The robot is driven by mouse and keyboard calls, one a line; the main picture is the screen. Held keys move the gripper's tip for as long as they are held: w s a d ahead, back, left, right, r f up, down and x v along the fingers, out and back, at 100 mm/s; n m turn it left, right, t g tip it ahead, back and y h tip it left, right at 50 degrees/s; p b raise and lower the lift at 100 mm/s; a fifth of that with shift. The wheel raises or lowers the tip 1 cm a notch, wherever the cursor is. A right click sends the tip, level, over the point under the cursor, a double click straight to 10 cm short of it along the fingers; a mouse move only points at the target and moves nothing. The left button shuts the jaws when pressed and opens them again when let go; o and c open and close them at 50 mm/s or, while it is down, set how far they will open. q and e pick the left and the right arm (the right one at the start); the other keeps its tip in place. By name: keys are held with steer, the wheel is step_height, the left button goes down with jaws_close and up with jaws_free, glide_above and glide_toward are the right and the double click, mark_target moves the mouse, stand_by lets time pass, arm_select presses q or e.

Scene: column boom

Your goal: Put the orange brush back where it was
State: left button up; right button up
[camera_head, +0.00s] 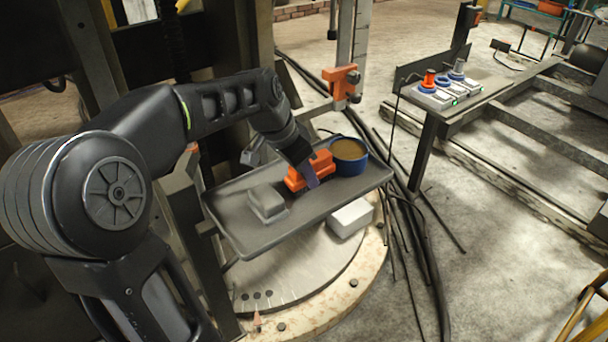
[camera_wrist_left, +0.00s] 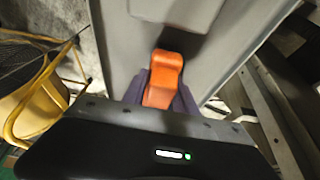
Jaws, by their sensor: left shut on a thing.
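The orange brush (camera_head: 311,168) is at the grey tray (camera_head: 250,238), between a grey block and a blue pot. My left gripper (camera_head: 311,182) is shut on the brush, with its fingers on either side of it. In the left wrist view the brush (camera_wrist_left: 163,77) stands between the two purple-grey fingers of the left gripper (camera_wrist_left: 160,90), over the tray surface (camera_wrist_left: 118,45). I cannot tell whether the brush touches the tray. The gripper hides part of the brush in the head view. My right gripper is in neither view.
The blue pot (camera_head: 363,162) with brown contents stands at the tray's right end. The grey block (camera_head: 267,203) is on its left part. A white box (camera_head: 350,218) sits below the tray. A control panel (camera_head: 447,91) stands at the right. Cables run along the floor.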

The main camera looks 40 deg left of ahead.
arm_select(q)
steer(key=o, duration=1.2)
steer(key=shift+f, duration=0.15)
steer(key=p+v, duration=0.3)
steer(key=v, duration=0.9)
